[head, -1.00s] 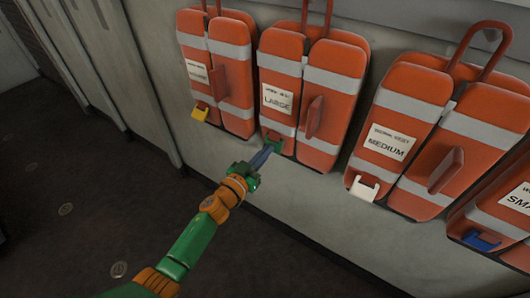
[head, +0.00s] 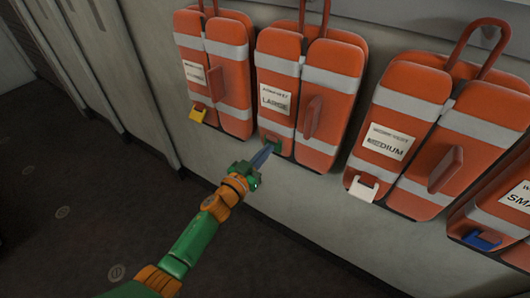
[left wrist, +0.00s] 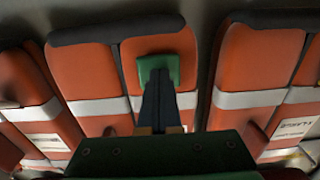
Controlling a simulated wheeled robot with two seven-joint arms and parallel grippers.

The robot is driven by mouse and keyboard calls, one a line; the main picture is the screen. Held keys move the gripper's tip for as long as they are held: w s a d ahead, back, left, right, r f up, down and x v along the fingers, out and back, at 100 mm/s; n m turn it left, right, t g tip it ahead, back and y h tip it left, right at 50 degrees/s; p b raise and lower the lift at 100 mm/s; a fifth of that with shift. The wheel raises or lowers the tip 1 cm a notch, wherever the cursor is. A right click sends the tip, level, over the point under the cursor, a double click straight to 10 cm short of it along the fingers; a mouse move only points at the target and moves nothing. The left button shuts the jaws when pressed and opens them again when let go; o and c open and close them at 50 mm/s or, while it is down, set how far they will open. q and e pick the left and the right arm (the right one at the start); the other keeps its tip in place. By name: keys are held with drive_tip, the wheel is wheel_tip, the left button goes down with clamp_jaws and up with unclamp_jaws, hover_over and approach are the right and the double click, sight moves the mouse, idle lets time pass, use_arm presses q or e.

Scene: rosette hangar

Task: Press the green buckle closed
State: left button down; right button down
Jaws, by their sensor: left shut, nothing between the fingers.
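The green buckle (head: 276,146) sits at the lower edge of the orange life vest labelled LARGE (head: 322,88), second from the left on the wall. In the left wrist view the buckle (left wrist: 159,66) is a green block on the orange vest, straight ahead of my fingers. My left gripper (head: 268,149) is shut and empty. Its dark fingertips are at the buckle and hide part of it. I cannot tell whether they touch it or whether the buckle is fully closed. My right gripper is not in view.
Other orange vests hang alongside: one with a yellow buckle (head: 198,113) on the left, MEDIUM with a white buckle (head: 362,189) and another with a blue buckle (head: 482,240) on the right. Grey wall (head: 330,222) is bare below. The dark floor at left is open.

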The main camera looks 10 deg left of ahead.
use_arm(q)
drive_tip(key=p+v, duration=0.4)
drive_tip(key=v, duration=0.5)
idle(0.3)
idle(0.5)
drive_tip(key=s+a+f+n+g+y+p, duration=0.1)
drive_tip(key=s+a+f+g+y+p, duration=0.15)
drive_tip(key=s+f, duration=0.45)
drive_tip(key=s+a+f+g+y+p, duration=0.1)
drive_tip(key=s+f+g, duration=0.3)
drive_tip(key=s+f, duration=0.35)
drive_tip(key=s+a+f+n+g+y+p, duration=0.1)
drive_tip(key=s+f+g+y+p, duration=0.1)
drive_tip(key=s+f+g, duration=0.35)
drive_tip(key=s+f+g+p, duration=0.1)
drive_tip(key=s+f+g, duration=0.1)
drive_tip(key=s, duration=0.7)
drive_tip(key=s+f+g, duration=0.2)
drive_tip(key=s+f, duration=0.2)
drive_tip(key=s, duration=0.5)
drive_tip(key=shift+f+y+p, duration=0.15)
drive_tip(key=shift+y+p, duration=0.2)
